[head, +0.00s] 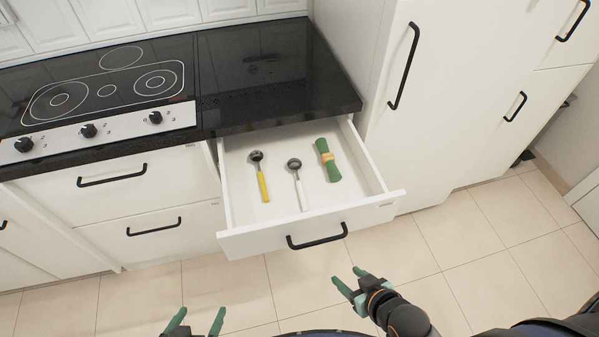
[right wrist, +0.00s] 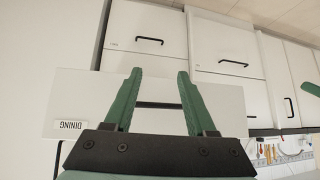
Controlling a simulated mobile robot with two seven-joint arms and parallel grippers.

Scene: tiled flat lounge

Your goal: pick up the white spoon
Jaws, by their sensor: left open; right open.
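The white spoon (head: 299,184) lies in the open drawer (head: 232,208), its dark bowl toward the back and its white handle toward the front. It lies between a yellow-handled spoon on its left and a green bundle on its right. My right gripper (head: 350,281) is open and empty, in front of the drawer and below its front panel in the picture. The right wrist view shows its green fingers (right wrist: 158,90) apart, with the drawer front (right wrist: 220,98) beyond them. My left gripper (head: 196,322) is open and empty at the bottom edge, left of the drawer.
The yellow-handled spoon (head: 262,180) and the green bundle with a tan band (head: 328,160) share the drawer. A black countertop (head: 270,75) overhangs the drawer's back. A stove (head: 100,90) is at left, tall white cabinets (head: 455,90) at right. The tiled floor (head: 470,250) is clear.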

